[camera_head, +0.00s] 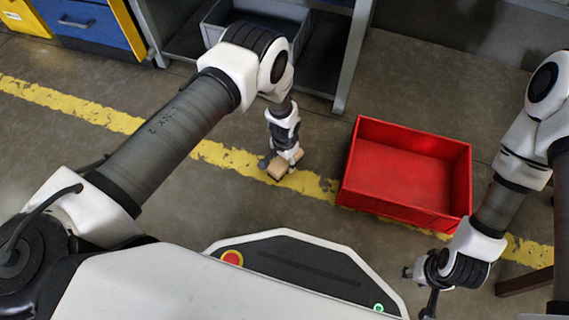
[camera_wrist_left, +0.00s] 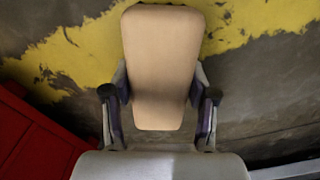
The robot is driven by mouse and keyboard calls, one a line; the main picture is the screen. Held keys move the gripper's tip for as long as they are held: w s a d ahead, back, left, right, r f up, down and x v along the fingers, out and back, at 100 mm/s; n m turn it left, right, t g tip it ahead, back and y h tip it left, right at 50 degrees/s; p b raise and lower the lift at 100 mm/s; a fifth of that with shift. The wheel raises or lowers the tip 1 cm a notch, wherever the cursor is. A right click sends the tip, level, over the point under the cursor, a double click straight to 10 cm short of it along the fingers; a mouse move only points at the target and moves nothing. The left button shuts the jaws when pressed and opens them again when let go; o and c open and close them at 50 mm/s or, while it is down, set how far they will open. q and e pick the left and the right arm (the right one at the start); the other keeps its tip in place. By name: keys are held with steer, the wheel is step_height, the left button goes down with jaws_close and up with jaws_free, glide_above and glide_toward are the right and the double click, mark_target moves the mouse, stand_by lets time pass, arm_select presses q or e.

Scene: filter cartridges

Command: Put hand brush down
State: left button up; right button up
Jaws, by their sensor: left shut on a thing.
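The hand brush (camera_wrist_left: 162,60) shows as a tan, wood-coloured block in the left wrist view. It fills the middle of that view, between the two fingers of my left gripper (camera_wrist_left: 160,110). In the head view the brush (camera_head: 284,164) is a small tan piece at the end of my left arm, over the yellow floor line. My left gripper (camera_head: 292,157) is shut on it. I cannot tell whether the brush touches the floor. The brush's underside is hidden. My right gripper (camera_head: 418,284) is at the lower right, partly hidden by its wrist, and its fingers are unclear.
An empty red crate (camera_head: 408,128) stands on the floor right of the brush. A grey shelf unit (camera_head: 350,60) with a grey bin (camera_head: 210,30) is behind. A blue and yellow cabinet (camera_head: 85,27) is at the upper left. Floor left of the brush is clear.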

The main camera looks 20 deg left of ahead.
arm_select(q)
steer(key=shift+r, duration=0.15)
steer(key=shift+f, duration=0.2)
steer(key=o, duration=1.5)
steer(key=shift+o, duration=0.2)
step_height(320, 180, up, 12)
steer(key=r+p, duration=0.1)
steer(key=p, duration=0.7)
steer(key=s+a+f+n, duration=0.1)
steer(key=s+a, duration=0.3)
steer(key=s, duration=0.2)
steer(key=s+a+n, duration=0.1)
steer(key=s+a, duration=0.2)
steer(key=s, duration=0.4)
steer(key=s+a+r+n, duration=0.1)
steer(key=s+r, duration=0.2)
steer(key=s, duration=0.4)
steer(key=s+a+r+n, duration=0.1)
steer(key=s+r+n, duration=0.1)
steer(key=s, duration=0.4)
steer(key=shift+s+a+r+b, duration=0.3)
steer(key=shift+s+a+r, duration=0.05)
steer(key=shift+r, duration=0.4)
